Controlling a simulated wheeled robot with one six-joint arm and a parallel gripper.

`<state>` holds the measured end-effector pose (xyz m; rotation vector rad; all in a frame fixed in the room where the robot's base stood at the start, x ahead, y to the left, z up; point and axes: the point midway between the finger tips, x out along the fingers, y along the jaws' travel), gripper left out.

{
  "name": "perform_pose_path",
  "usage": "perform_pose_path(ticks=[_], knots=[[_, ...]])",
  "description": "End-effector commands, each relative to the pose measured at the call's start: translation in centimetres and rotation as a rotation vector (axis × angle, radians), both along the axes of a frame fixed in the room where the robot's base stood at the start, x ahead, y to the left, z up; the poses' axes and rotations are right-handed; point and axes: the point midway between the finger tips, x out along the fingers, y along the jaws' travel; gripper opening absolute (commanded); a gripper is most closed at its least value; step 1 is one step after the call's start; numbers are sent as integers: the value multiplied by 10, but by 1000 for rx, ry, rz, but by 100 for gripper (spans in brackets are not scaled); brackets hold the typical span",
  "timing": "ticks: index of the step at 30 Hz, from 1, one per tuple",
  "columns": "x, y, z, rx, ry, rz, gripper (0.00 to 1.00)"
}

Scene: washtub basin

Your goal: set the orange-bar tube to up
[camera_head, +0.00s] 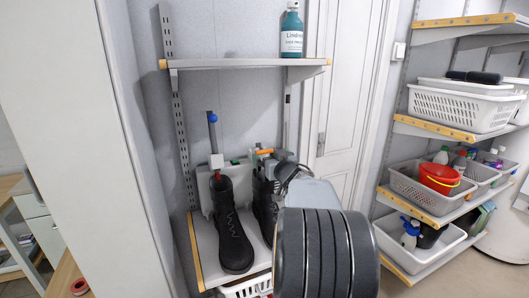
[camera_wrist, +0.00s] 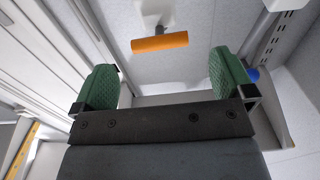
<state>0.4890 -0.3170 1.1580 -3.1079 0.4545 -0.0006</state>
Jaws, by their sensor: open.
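The orange bar (camera_head: 264,151) shows above the right-hand black boot (camera_head: 265,205), on a white boot dryer (camera_head: 206,178) on the lower shelf. In the wrist view the orange bar (camera_wrist: 160,43) lies crosswise beyond my fingertips, on a pale mount. My gripper (camera_wrist: 165,80) is open, with its green pads wide apart and nothing between them. The bar looks clear of both pads. A second tube with a blue knob (camera_head: 213,117) stands upright behind the left boot (camera_head: 232,225). My arm hides part of the right boot and the tube below the bar.
An upper shelf (camera_head: 245,63) with a teal bottle (camera_head: 291,32) hangs over the boots. The blue knob (camera_wrist: 253,75) shows just beyond the right pad in the wrist view. A white panel (camera_head: 90,150) stands left; shelves with baskets (camera_head: 460,105) stand right.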

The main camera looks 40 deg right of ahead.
Motion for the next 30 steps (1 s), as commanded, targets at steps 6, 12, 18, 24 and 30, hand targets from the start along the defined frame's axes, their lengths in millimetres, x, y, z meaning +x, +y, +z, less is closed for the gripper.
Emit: perform_pose_path(ticks=[6,12,18,24,30], knots=[[33,-10,0,1,1,0,100],[49,-15,0,0,1,0,100],[54,-16,0,-1,0,-1,100],[54,-16,0,-1,0,-1,100],[54,-16,0,-1,0,-1,83]])
